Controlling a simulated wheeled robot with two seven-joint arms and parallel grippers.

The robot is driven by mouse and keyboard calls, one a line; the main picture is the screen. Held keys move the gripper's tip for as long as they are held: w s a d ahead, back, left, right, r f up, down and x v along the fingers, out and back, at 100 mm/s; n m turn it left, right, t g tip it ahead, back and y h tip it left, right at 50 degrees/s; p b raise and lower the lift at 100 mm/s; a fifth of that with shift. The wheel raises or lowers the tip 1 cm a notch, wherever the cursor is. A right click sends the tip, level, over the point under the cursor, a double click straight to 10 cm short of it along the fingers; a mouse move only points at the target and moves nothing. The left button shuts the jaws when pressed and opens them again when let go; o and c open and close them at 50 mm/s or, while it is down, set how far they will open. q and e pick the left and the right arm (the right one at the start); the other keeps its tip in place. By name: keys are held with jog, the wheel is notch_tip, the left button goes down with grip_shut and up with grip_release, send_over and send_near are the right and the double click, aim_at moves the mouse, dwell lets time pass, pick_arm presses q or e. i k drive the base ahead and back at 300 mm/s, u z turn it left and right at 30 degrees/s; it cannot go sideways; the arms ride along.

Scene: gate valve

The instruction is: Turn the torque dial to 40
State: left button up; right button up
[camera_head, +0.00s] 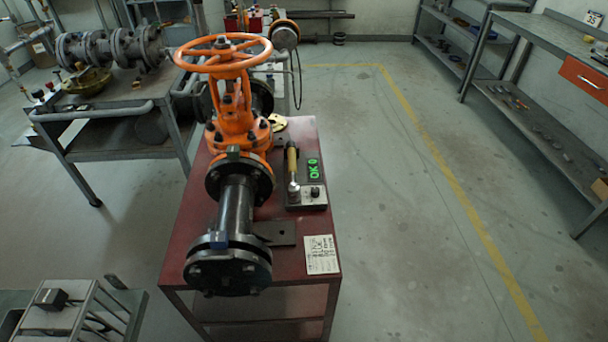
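A small black dial (315,192) sits on the base just below the display. Its markings are too small to read. Neither of my grippers shows in the head view.
An orange gate valve with a handwheel (223,53) and a black flanged pipe (236,205) fills the table's left side. A white card (321,255) lies on the red table (290,262) at the front right. Floor to the right is clear, up to a workbench (545,45).

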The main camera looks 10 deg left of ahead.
aim_at(314, 191)
jog(key=z, duration=2.05)
jog(key=i, duration=1.05)
jog(key=u, duration=3.75)
